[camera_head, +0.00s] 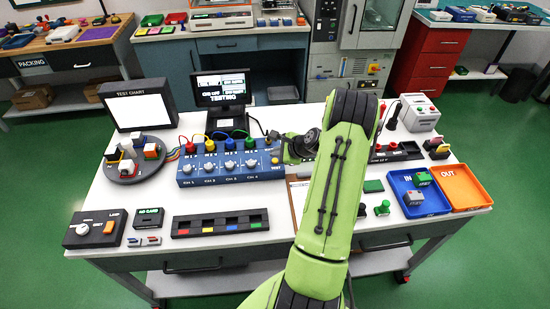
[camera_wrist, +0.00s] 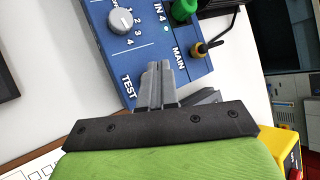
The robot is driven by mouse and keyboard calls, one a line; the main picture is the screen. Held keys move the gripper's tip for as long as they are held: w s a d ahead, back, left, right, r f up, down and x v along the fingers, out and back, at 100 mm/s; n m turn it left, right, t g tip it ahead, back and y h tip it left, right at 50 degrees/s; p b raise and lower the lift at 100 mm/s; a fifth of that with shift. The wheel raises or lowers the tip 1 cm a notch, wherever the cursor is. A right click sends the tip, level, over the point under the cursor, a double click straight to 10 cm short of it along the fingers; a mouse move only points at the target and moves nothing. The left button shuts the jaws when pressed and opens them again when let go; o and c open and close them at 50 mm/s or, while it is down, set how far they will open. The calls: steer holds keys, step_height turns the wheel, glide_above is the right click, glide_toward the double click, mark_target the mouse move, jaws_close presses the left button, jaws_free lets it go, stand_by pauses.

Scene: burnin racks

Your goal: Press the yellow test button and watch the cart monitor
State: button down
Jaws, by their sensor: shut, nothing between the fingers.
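The blue test box (camera_head: 232,173) has a row of white knobs, coloured plugs and a yellow test button (camera_head: 275,161) at its right end. My gripper (camera_wrist: 160,66) is shut and empty, its fingertips over the box by the TEST label in the wrist view. The button is not visible there; the fingers seem to cover its place, and I cannot tell whether they touch it. A black monitor (camera_head: 221,88) with a white screen and dark lettering stands behind the box. It may be the cart monitor; its lettering is too small to read.
A TEST CHART screen (camera_head: 138,107) and a round stand (camera_head: 123,173) are left of the box. A strip with coloured labels (camera_head: 221,225) lies in front. A blue IN tray (camera_head: 433,207) and orange OUT tray (camera_head: 462,184) are at right. A cable plug (camera_wrist: 197,49) sits close beside my fingers.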

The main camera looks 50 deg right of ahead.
mark_target(276, 162)
step_height(276, 162, up, 5)
steer(key=p, duration=0.3)
steer(key=shift+p, duration=0.35)
stand_by(0.8)
